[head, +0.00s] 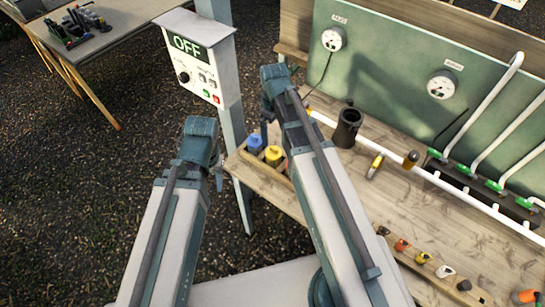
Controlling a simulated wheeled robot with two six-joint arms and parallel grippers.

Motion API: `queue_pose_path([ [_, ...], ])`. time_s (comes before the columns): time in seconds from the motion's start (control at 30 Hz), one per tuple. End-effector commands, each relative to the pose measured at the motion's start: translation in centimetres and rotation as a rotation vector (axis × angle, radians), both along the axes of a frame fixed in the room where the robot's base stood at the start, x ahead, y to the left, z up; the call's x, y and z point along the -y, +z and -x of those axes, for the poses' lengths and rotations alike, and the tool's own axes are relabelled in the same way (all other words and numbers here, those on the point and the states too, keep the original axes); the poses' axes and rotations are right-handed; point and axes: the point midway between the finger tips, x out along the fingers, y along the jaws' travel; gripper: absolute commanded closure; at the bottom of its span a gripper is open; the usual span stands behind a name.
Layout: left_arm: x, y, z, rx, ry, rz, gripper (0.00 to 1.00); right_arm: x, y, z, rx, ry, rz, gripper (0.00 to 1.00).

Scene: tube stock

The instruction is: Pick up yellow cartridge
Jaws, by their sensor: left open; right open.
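A yellow cartridge (273,155) stands in a wooden rack (262,177) at the table's left corner. A blue cartridge (255,142) stands in the same rack, just behind it. My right gripper (266,118) is open, above and slightly beyond the two cartridges. Its arm passes close to the right of the yellow one and hides part of the rack. My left gripper (217,172) is open and empty, left of the rack and off the table. Its fingers are mostly hidden behind its wrist.
A black cup-like cylinder (347,128) and a small yellow-orange piece (375,166) are on the wooden table (440,225). White pipes with green valves run along the right. A control box reading OFF (197,62) hangs on a post at the left. A strip holds several small coloured parts.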

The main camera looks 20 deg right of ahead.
Motion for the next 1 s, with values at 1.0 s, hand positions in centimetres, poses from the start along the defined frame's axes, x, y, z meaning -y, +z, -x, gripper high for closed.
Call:
queue_pose_path([
  [1.0, 0.0, -9.0, 0.0, 0.0, -0.005, -0.001, 0.5, 0.0, -9.0, 0.0, 0.0, -0.001, 0.0, 0.0],
])
